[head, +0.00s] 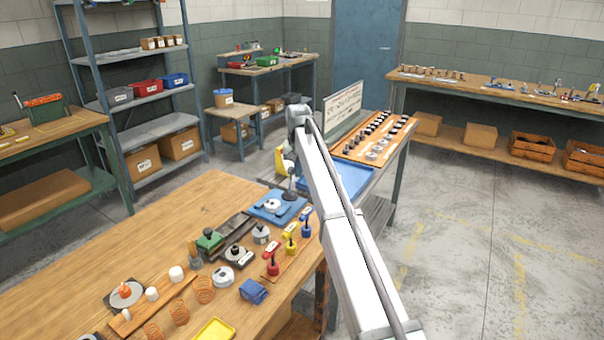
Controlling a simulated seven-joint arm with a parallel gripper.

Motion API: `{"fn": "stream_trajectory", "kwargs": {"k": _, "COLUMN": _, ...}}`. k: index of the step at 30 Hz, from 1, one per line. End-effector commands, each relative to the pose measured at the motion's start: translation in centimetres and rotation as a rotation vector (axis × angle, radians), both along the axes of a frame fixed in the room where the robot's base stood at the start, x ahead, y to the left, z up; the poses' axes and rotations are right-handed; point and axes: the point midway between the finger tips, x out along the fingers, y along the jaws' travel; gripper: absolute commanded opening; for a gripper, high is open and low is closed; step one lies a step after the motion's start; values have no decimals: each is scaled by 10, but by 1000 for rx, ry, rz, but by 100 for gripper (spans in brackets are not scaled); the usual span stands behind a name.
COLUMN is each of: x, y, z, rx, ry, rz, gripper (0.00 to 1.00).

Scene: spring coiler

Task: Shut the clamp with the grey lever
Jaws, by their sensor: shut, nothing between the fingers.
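A blue plate (268,213) lies near the far right corner of the wooden bench, with a pale round part (272,205) on it. My gripper (290,190) hangs down from my arm over the plate's far right side. It is shut and empty, small and dark in this view. I cannot tell whether it touches anything there. A grey lever cannot be made out clearly. Part of the plate's surroundings is hidden by my arm.
Red (273,265), yellow (291,243) and blue (306,225) handled pieces stand in a row along the bench's right edge. A green-topped device (209,240) and copper-coloured coils (205,290) lie nearer. The bench's left part is clear. A blue tray (352,178) lies beyond my arm.

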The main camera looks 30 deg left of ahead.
Motion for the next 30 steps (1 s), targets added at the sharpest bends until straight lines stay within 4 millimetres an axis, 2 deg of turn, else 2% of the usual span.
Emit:
{"fn": "stream_trajectory", "kwargs": {"k": 11, "x": 2, "y": 15, "z": 1, "rx": 0, "ry": 0, "rz": 0, "gripper": 0}}
{"fn": "stream_trajectory", "kwargs": {"k": 23, "x": 1, "y": 16, "z": 1, "rx": 0, "ry": 0, "rz": -1, "gripper": 0}}
{"fn": "stream_trajectory", "kwargs": {"k": 30, "x": 1, "y": 26, "z": 0, "rx": 0, "ry": 0, "rz": 0, "gripper": 0}}
